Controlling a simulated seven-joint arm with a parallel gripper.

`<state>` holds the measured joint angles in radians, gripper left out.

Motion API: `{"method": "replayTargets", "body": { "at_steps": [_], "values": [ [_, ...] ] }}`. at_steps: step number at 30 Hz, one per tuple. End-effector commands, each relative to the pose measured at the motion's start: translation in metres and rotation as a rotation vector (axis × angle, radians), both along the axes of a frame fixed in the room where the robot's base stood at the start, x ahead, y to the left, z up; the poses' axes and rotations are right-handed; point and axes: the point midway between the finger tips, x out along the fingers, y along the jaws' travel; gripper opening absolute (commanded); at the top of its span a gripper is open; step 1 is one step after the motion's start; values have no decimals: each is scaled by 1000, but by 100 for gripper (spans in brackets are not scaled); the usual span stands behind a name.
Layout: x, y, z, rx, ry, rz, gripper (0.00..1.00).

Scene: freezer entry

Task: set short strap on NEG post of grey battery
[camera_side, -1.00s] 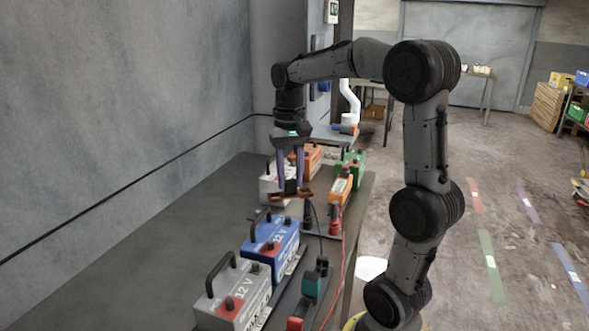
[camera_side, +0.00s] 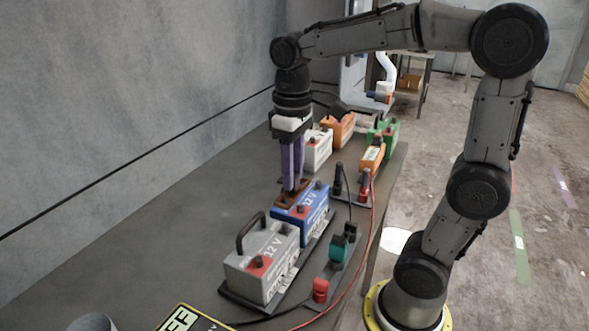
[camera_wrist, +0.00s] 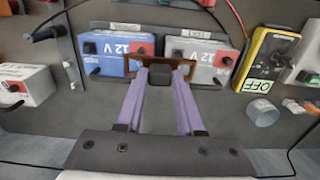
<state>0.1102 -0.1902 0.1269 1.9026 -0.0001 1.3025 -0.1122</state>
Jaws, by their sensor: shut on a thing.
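My gripper (camera_side: 292,188) points down with its purple fingers (camera_wrist: 160,95) shut on the dark grip block of a short copper-brown strap (camera_side: 288,200). In the wrist view the strap (camera_wrist: 135,68) lies across the fingertips, in front of the gap between the blue and grey batteries. The grey battery (camera_side: 250,275) is nearest the side camera, with a black handle, a red-based post (camera_side: 259,262) and a dark post (camera_side: 291,227). It also shows right of the strap in the wrist view (camera_wrist: 205,72). The strap appears above the blue battery (camera_side: 315,217); exact clearance is unclear.
A teal-and-black clamp (camera_side: 338,248) and red and black cables lie right of the batteries. A yellow meter marked OFF (camera_wrist: 268,55) and a grey cylinder (camera_wrist: 262,112) are beyond the grey battery. Orange, white (camera_side: 317,150) and green batteries stand further back. The table's left side is clear.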

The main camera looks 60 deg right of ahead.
Motion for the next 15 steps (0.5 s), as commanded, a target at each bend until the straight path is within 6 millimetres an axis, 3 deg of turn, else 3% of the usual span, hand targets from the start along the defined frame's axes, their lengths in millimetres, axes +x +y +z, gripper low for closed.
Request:
{"method": "replayTargets", "body": {
  "at_steps": [15],
  "values": [
    [0,0,-30,0,1,-1,0]
  ]
}}
